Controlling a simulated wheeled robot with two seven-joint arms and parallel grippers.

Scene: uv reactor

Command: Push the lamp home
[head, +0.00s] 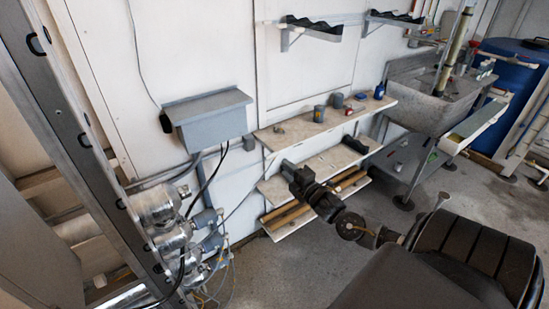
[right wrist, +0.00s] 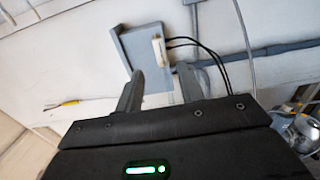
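The UV reactor's silvery cylinders (head: 155,207) with grey end caps are stacked at the lower left of the head view, beside a metal frame. Part of a silvery cylinder also shows at the right edge of the right wrist view (right wrist: 305,130). I cannot pick out the lamp for certain in either view. My right gripper (head: 288,167) is in front of the shelves, well to the right of the cylinders. In the right wrist view its two fingers (right wrist: 160,88) stand apart with nothing visibly held. My left gripper is not in view.
A grey wall box (head: 210,118) hangs above the cylinders; cables run below it. The wrist view shows a grey box (right wrist: 145,45) with a white piece. Shelves (head: 325,122) hold small cups. A sink (head: 435,100) and blue barrel (head: 512,75) stand right. Floor in front is clear.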

